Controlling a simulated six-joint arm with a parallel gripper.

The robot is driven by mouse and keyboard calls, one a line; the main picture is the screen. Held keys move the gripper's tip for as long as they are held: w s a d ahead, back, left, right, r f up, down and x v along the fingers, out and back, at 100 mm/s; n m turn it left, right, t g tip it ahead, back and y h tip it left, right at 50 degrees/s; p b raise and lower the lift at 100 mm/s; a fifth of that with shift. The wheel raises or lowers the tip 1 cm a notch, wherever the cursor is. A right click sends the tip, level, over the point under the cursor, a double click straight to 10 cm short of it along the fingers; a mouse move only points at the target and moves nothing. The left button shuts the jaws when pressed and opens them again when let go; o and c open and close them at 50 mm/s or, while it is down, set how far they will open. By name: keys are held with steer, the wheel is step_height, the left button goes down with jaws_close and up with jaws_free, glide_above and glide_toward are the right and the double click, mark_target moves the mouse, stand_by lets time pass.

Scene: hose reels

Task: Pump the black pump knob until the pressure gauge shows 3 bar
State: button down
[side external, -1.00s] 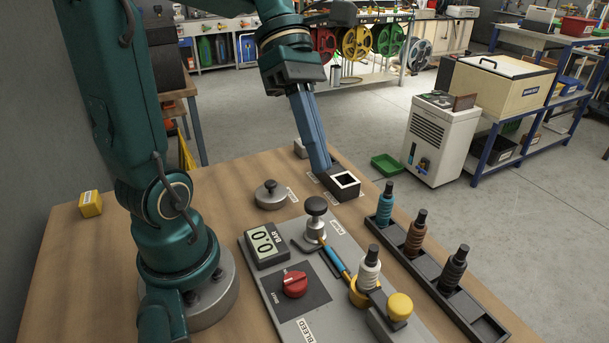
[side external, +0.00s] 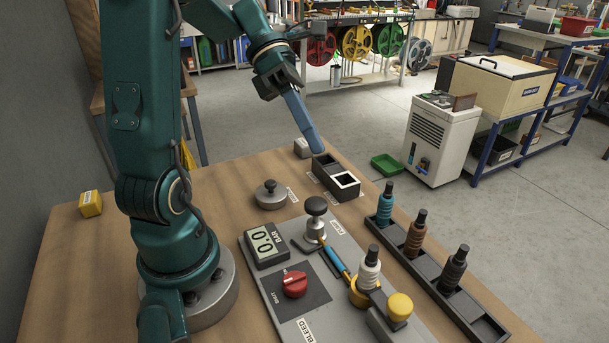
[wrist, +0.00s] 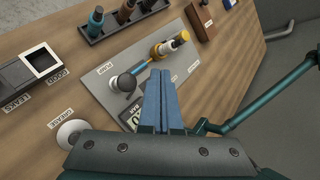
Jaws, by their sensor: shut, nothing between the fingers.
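The black pump knob (side external: 316,206) tops a silver post on the grey panel (side external: 345,245). It is upright and untouched. The pressure gauge (side external: 264,246), beside it on the panel, reads 0.0 BAR. My gripper (side external: 313,140) has long blue fingers, shut and empty, raised above the far side of the table near the black box, well away from the knob. In the wrist view my shut fingers (wrist: 164,75) point toward the panel, with the pump knob (wrist: 123,84) to their left. The gauge (wrist: 132,118) is partly hidden by the fingers there.
A red knob (side external: 294,284) and a yellow knob (side external: 400,306) sit on the panel. A black rack (side external: 455,290) holds several bottle-like parts at right. A two-compartment black box (side external: 345,183) and a grey lidded weight (side external: 270,195) stand behind the panel.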

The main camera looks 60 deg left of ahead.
mark_target(314, 202)
steer(key=shift+f, duration=3.9)
steer(key=shift+f, duration=0.1)
steer(key=shift+f, duration=0.3)
steer(key=shift+f, duration=1.3)
steer(key=shift+r, duration=1.75)
steer(key=shift+r, duration=2.5)
